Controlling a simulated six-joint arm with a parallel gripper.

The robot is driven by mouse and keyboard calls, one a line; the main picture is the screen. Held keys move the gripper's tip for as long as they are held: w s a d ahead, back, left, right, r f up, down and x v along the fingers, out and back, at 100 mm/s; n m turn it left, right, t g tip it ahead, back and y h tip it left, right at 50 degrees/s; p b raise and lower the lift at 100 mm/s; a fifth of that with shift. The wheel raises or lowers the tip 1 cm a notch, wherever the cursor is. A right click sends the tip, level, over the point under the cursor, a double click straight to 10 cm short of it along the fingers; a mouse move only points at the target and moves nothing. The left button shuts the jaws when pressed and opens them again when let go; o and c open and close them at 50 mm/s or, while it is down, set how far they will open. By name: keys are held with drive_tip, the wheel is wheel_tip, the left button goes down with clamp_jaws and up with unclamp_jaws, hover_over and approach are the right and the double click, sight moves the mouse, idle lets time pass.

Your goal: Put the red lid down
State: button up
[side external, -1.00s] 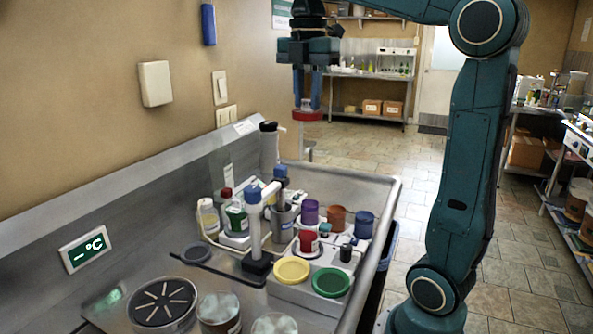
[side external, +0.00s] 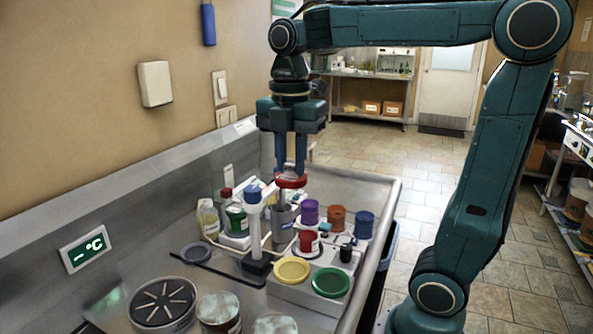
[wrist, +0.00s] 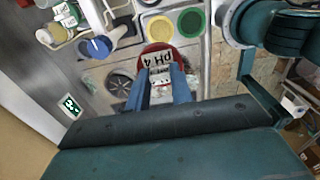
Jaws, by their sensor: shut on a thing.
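The red lid (side external: 291,182) hangs between the fingertips of my gripper (side external: 291,172), above the sink counter and over a grey metal beaker (side external: 284,222). In the wrist view the red lid (wrist: 147,50) shows ahead of the blue fingers of my gripper (wrist: 160,82). A white label reading "pH 4" (wrist: 158,58) covers much of the lid there. My gripper is shut on the lid. The lid looks about level. In the side view it is clear of the counter; whether it touches the beaker I cannot tell.
A yellow lid (side external: 292,270) and a green lid (side external: 331,282) lie on a grey block in front. Purple (side external: 309,212), orange (side external: 336,217), blue (side external: 363,223) and red (side external: 308,241) cups stand nearby. A blue-topped upright device (side external: 253,215) and bottles (side external: 207,217) crowd the left.

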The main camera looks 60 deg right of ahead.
drive_tip(key=shift+f, duration=0.1)
wheel_tip(320, 180, down, 20)
drive_tip(key=shift+r, duration=0.1)
idle(0.9)
drive_tip(key=shift+f, duration=0.25)
drive_tip(key=o, duration=0.9)
drive_tip(key=shift+f, duration=0.1)
drive_tip(key=shift+o, duration=0.2)
wheel_tip(320, 180, up, 13)
drive_tip(key=shift+f, duration=0.1)
idle(0.7)
